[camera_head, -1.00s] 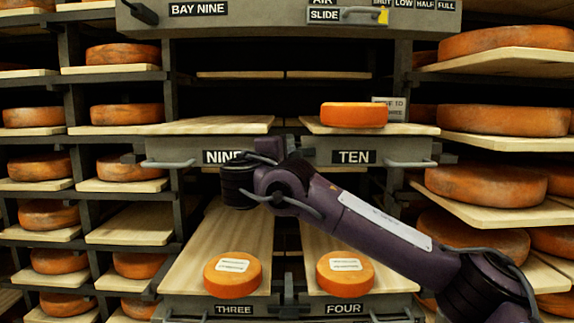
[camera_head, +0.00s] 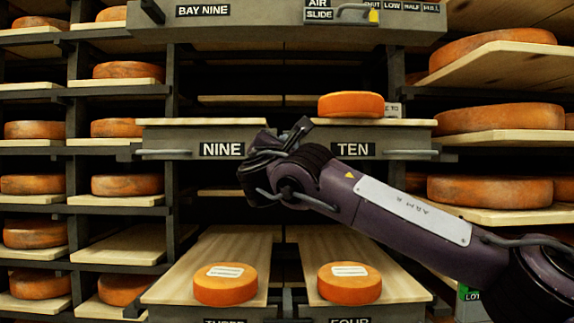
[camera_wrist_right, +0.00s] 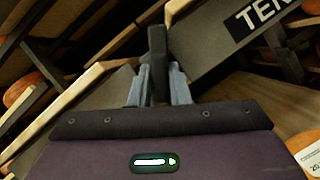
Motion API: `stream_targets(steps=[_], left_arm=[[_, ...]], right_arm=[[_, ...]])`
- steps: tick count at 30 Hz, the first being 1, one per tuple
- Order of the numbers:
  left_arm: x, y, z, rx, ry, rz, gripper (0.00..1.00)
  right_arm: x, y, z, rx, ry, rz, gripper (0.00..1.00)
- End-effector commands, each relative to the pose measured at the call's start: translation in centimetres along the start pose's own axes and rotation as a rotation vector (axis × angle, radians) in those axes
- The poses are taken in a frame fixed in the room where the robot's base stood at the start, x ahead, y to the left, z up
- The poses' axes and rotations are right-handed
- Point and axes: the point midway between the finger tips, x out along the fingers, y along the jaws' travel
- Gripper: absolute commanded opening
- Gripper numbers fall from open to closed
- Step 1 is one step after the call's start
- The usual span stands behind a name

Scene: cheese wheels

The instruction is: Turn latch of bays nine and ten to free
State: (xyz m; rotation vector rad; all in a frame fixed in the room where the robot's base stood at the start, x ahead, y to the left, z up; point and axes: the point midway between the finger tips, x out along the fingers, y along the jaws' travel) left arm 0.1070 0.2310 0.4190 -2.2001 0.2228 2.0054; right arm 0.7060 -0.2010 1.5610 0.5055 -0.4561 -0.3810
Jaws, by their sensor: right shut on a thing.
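The bay fronts marked NINE (camera_head: 222,149) and TEN (camera_head: 353,149) stand side by side in the head view. In the right wrist view, a dark upright latch (camera_wrist_right: 157,45) stands at the gap between two grey fronts, next to the TEN label (camera_wrist_right: 262,18). My right gripper (camera_wrist_right: 155,82) is shut on this latch, a grey finger on each side of it. In the head view my right arm comes in from the right, and its wrist covers most of the gap between NINE and TEN. The latch's lower part is hidden. My left gripper is not in view.
An orange cheese wheel (camera_head: 350,104) sits on the board above TEN. Labelled wheels lie on the boards of THREE (camera_head: 225,284) and FOUR (camera_head: 349,283) below. A grey BAY NINE panel (camera_head: 260,28) hangs above. Racks of cheese flank both sides.

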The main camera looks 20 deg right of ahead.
Motion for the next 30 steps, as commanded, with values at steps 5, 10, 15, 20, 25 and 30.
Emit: stream_targets(steps=[5,10,15,20,25,30], left_arm=[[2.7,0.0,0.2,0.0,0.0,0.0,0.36],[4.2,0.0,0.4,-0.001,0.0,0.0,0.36],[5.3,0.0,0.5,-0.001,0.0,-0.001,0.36],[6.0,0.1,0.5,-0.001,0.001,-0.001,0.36],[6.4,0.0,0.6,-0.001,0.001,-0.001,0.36],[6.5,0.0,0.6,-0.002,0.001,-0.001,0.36]], right_arm=[[0.1,-0.3,0.7,-0.135,-0.016,0.058,0.0],[0.1,-0.2,0.8,-0.27,-0.015,0.113,0.0],[0.2,-0.2,0.9,-0.38,-0.015,0.157,0.0],[0.2,0.0,1.0,-0.454,-0.015,0.189,0.0],[0.2,0.1,1.2,-0.502,-0.015,0.208,0.0],[0.2,0.1,1.2,-0.525,-0.016,0.217,0.0]])
